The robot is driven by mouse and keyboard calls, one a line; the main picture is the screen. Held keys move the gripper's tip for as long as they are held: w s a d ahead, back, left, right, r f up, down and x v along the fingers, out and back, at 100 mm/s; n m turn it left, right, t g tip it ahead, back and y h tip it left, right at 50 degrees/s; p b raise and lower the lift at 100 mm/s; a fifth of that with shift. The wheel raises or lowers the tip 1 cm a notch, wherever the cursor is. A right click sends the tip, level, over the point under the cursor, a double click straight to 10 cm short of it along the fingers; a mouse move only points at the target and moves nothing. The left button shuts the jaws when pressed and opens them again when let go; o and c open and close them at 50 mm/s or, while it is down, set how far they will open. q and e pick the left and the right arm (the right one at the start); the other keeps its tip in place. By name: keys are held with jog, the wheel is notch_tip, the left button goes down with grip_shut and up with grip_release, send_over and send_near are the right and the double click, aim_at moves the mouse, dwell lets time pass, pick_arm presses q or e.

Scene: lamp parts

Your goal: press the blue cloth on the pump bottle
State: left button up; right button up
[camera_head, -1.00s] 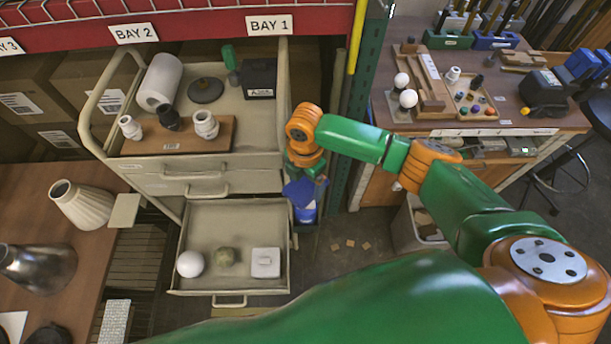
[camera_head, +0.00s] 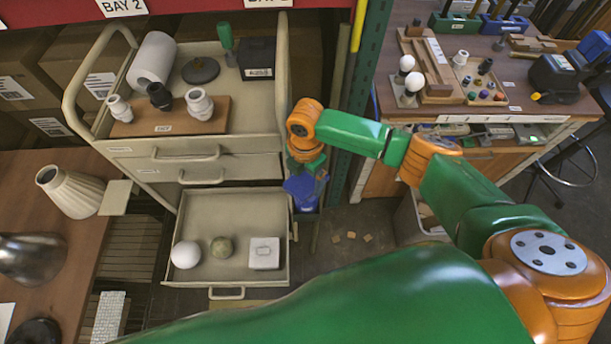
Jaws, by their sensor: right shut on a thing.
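My right gripper (camera_head: 308,172) hangs from the orange wrist just right of the cart's open drawer, pointing down. It is shut on the blue cloth (camera_head: 299,187), which hangs bunched below the fingers. My left gripper is not in view.
A green rack post (camera_head: 360,120) stands close behind my wrist. A workbench (camera_head: 590,105) is at the right.

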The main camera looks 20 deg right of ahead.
aim_at(305, 180)
jog(key=shift+f+b, duration=0.55)
jog(key=shift+f, duration=0.25)
dwell(0.6)
dwell(0.5)
notch_tip(305, 180, up, 5)
jog(key=p, duration=0.5)
jog(key=shift+p, duration=0.3)
notch_tip(305, 180, up, 2)
jog(key=shift+r+p, duration=0.1)
jog(key=shift+p, duration=0.3)
